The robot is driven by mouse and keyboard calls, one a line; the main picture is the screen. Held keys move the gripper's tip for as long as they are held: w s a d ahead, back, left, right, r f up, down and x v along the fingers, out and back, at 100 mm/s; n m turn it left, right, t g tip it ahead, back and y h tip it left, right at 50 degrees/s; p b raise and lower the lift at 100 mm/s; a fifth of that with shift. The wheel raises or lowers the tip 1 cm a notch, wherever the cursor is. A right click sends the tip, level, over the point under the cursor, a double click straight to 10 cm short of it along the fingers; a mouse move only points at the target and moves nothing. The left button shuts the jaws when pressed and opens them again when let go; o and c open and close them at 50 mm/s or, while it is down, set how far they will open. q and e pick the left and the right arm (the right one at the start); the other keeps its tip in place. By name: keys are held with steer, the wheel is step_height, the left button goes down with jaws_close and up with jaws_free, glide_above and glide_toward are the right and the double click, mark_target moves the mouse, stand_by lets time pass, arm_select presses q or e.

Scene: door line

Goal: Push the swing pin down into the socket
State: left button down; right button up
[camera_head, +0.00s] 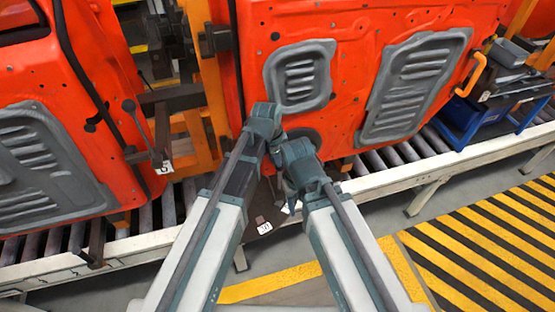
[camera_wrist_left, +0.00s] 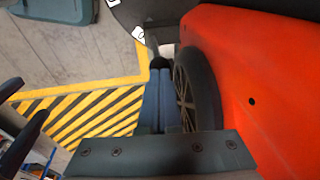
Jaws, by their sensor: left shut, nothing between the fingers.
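A dark round knob (camera_wrist_left: 158,62), which looks like the top of the swing pin, shows at my fingertips in the left wrist view. I cannot tell whether they touch. The pin's shaft and socket cannot be made out there, and my arms hide this spot in the head view. My left gripper (camera_wrist_left: 157,85) is shut and empty, its blue fingers together beside the orange door (camera_wrist_left: 235,90) and a black round door part (camera_wrist_left: 198,88). In the head view the left gripper (camera_head: 286,190) is small and partly hidden between my arms. My right gripper cannot be made out.
The orange door (camera_head: 345,85) stands on a roller conveyor (camera_head: 395,158) with a pale rail. A second door (camera_head: 35,75) and a bracket with a dark knob (camera_head: 128,105) are at left. A labelled bracket (camera_head: 264,226) hangs below my gripper. Striped floor (camera_head: 500,240) is clear at right.

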mark_target(277, 168)
arm_select(q)
step_height(277, 168, down, 5)
steer(key=b, duration=0.4)
steer(key=shift+r+b, duration=0.1)
steer(key=shift+b, duration=0.2)
steer(key=shift+s, duration=0.3)
steer(key=shift+r, duration=0.1)
steer(key=shift+r+p, duration=0.45)
steer(key=shift+p, duration=0.1)
step_height(277, 168, up, 13)
steer(key=s+a+p, duration=0.1)
steer(key=p, duration=1.2)
steer(key=shift+s+a, duration=0.35)
steer(key=shift+a, duration=0.05)
